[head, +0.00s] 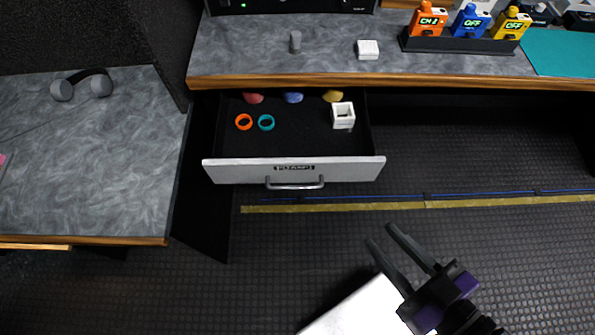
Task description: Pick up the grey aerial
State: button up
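A short grey upright peg (295,41) stands on the grey worktop at the back. It is the only thing in view that looks like the grey aerial. My gripper (381,234) is at the lower right, above the dark floor. Its two dark fingers are parallel with a gap between them and nothing in it. It is well apart from the peg, in front of the worktop and to the right of the open drawer.
An open drawer (294,172) juts out below the worktop (240,55), holding an orange ring (243,121), a teal ring (266,122) and a white square piece (343,115). A white block (368,49) and a black rack (455,45) of radios stand right of the peg.

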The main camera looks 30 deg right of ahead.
aim_at(295, 36)
jog(key=i+j+z, duration=0.1)
jog(key=i+z, duration=0.4)
jog(key=i+j+z, duration=0.2)
jog(key=z, duration=0.3)
jog(key=i, duration=0.05)
